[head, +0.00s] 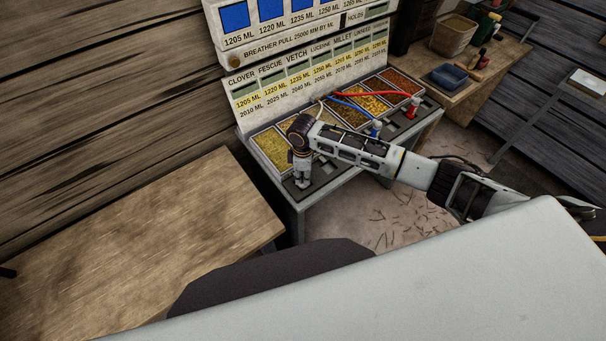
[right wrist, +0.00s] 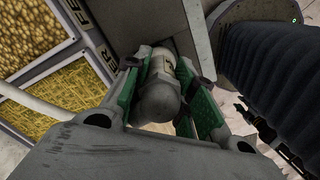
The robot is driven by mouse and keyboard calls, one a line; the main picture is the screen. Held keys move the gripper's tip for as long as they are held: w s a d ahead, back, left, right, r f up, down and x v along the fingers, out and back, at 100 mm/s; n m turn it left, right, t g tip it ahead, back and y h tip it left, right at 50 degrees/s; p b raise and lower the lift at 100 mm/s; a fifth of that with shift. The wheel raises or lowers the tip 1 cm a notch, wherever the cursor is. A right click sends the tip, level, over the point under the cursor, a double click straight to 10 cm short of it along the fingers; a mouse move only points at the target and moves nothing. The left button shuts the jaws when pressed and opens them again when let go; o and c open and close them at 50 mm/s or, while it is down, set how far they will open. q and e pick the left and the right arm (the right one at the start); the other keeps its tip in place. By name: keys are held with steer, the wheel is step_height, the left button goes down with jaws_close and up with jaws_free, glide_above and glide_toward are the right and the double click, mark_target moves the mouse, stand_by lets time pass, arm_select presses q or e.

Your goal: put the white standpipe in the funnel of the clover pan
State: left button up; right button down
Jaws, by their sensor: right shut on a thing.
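My right gripper (head: 302,182) points down at the front left of the grain bench, before the clover pan (head: 271,149). In the right wrist view its green-padded fingers (right wrist: 168,98) are shut on the white standpipe (right wrist: 157,98), whose rounded near end faces the camera. A white hose (right wrist: 35,104) shows at the left of that view. In the head view the gripper hides the standpipe and the clover funnel, so I cannot tell whether the pipe's lower end is inside it. My left gripper is out of view.
The blue standpipe (head: 376,128) and red standpipe (head: 413,105) stand at the bench's front strip, with hoses running back. A label board (head: 300,75) rises behind the pans. A wooden table (head: 150,245) lies left; a side table with a blue tray (head: 449,76) stands back right.

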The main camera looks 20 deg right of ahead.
steer(key=c, duration=1.1)
jaws_free()
steer(key=shift+f, duration=0.1)
steer(key=shift+r, duration=5.95)
